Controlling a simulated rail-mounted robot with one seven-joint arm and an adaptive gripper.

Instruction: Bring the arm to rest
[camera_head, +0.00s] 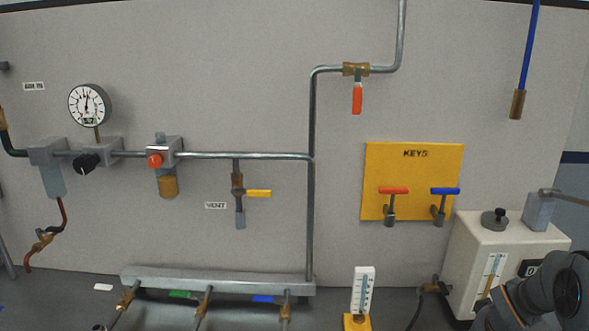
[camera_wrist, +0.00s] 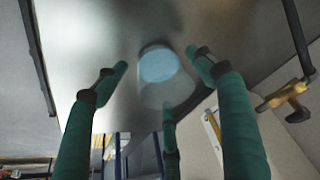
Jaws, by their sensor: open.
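My gripper (camera_wrist: 160,76) shows in the wrist view as green fingers spread wide apart, with nothing held between them. Beyond the fingertips is a smooth grey surface with a round pale-blue disc (camera_wrist: 158,64); I cannot tell what the disc is or how far off it lies. In the head view, a dark rounded part of my arm (camera_head: 540,298) fills the lower right corner, in front of the white box. My fingers cannot be made out in that view.
A white box (camera_head: 475,262) with a gauge stands behind my arm. A small white gauge on a yellow base (camera_head: 357,322) is left of it. A brass valve (camera_wrist: 283,98) is right of my fingers.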

